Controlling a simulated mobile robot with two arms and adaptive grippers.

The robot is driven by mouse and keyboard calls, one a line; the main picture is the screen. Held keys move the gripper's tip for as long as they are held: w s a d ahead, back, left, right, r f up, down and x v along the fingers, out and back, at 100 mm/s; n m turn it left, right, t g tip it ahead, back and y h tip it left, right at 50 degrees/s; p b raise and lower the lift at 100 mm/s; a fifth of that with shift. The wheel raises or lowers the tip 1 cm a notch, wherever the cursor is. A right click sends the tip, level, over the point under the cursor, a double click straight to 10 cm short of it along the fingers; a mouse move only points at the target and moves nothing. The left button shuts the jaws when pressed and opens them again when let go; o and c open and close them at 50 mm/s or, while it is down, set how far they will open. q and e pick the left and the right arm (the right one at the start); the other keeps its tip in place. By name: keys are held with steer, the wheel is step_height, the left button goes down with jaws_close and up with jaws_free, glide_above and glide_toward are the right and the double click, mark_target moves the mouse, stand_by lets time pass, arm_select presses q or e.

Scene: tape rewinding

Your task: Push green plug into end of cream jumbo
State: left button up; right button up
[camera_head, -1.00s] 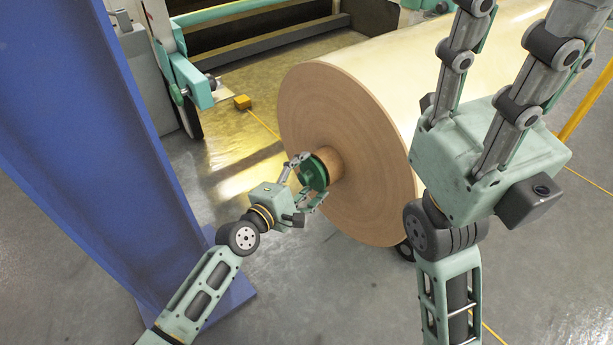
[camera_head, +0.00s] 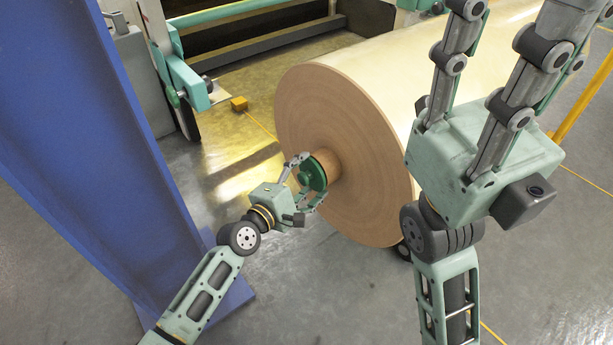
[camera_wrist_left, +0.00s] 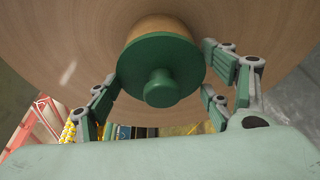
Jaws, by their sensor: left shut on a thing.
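The cream jumbo (camera_head: 400,80) is a large roll lying on its side, with its tan round end face turned toward me. A short tan core (camera_head: 328,163) sticks out from the middle of that face. The green plug (camera_head: 312,172) is a disc with a knob, lined up against the core's outer end. It also shows in the left wrist view (camera_wrist_left: 160,65). How deep it sits is hidden by its disc. My left gripper (camera_head: 306,180) is shut around the plug's rim, with fingers on both sides. My right gripper (camera_head: 500,60) points up, fingertips out of frame.
A blue upright (camera_head: 110,150) stands close beside my left arm. Machine framing (camera_head: 180,70) is behind, with a small yellow block (camera_head: 239,104) on the floor. A yellow rail (camera_head: 585,100) is at the right. Grey floor is clear in front of the roll.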

arm_select(q)
steer(key=shift+w+d, duration=0.2)
steer(key=shift+d, duration=0.05)
stand_by(0.5)
steer(key=o, duration=0.9)
steer(key=shift+o, duration=0.2)
steer(key=shift+s+a, duration=0.45)
steer(key=shift+a, duration=0.15)
steer(key=shift+s+a, duration=0.4)
steer(key=shift+a, duration=0.2)
steer(key=s+a, duration=0.3)
steer(key=a, duration=0.2)
steer(key=shift+s, duration=0.3)
